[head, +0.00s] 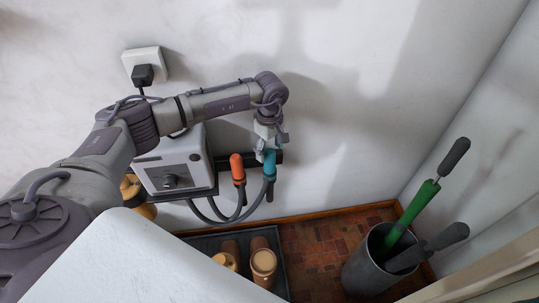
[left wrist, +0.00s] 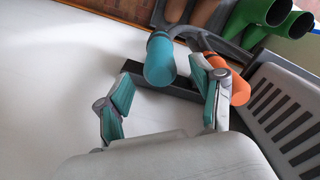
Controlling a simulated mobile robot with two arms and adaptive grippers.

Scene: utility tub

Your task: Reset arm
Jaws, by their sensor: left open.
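My left gripper (head: 268,138) is at the end of the arm that reaches across from the left, pointing down by the wall. In the left wrist view its two fingers (left wrist: 163,88) are spread apart and hold nothing. A teal handle (head: 269,162) sits in a black wall holder just below the gripper; it also shows in the left wrist view (left wrist: 159,62), close to one finger. I cannot tell whether they touch. An orange handle (head: 237,168) hangs to its left, and shows behind that finger in the left wrist view (left wrist: 240,90). My right gripper is not in view.
A white box with a knob (head: 172,171) is on the wall under the arm. A plugged socket (head: 143,67) is above it. Below are a dark tray (head: 274,237) with tan footwear (head: 263,263) and a grey bin (head: 367,272) with long-handled tools. The wall right of the gripper is clear.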

